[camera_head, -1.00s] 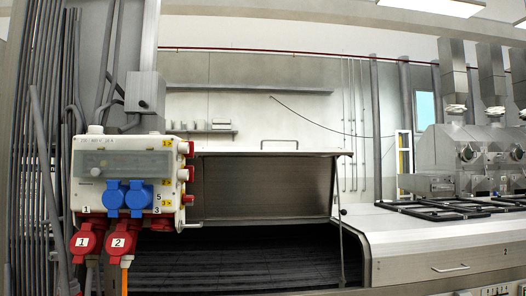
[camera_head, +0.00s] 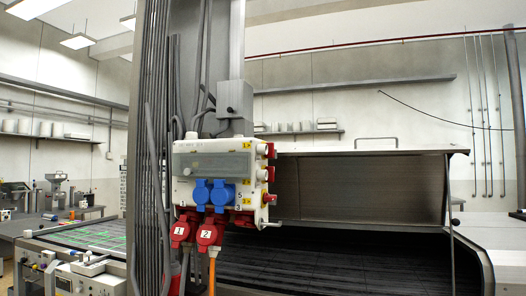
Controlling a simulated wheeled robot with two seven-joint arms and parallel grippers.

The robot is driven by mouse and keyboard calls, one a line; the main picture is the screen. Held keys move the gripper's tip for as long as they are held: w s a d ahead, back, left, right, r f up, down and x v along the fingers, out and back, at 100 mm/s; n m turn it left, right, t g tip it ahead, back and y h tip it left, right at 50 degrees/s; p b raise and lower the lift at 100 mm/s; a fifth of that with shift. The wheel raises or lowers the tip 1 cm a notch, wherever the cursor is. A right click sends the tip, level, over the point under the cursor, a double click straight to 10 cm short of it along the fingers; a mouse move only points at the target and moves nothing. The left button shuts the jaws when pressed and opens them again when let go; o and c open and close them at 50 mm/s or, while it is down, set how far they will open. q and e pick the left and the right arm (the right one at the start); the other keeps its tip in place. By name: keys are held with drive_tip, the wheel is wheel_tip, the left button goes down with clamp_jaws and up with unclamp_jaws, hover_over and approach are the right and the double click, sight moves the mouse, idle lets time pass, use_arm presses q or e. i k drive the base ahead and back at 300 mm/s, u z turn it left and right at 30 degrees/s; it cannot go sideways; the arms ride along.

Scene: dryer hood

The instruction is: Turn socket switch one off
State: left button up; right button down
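A white socket box (camera_head: 180,163) hangs on a grey post left of centre in the head view. It has a clear window (camera_head: 215,164) across its upper front and two blue sockets (camera_head: 222,193) below. A red plug labelled 1 (camera_head: 179,233) and a red plug labelled 2 (camera_head: 209,235) are in its underside. Several red parts (camera_head: 269,174) with yellow labels line its right side. I cannot tell which of these parts is switch one or how it is set. Neither of my grippers is in view.
The dryer hood (camera_head: 360,189) stands open to the right, over a dark conveyor belt (camera_head: 350,262). Grey conduits (camera_head: 150,90) run down left of the box. A workbench with a green-lined top (camera_head: 95,237) is at the left. Cables hang below the plugs.

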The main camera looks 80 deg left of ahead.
sight(271, 146)
drive_tip(key=u, duration=2.25)
drive_tip(key=k, duration=0.45)
drive_tip(key=z, duration=1)
drive_tip(key=i, duration=1.35)
drive_tip(key=u, duration=0.95)
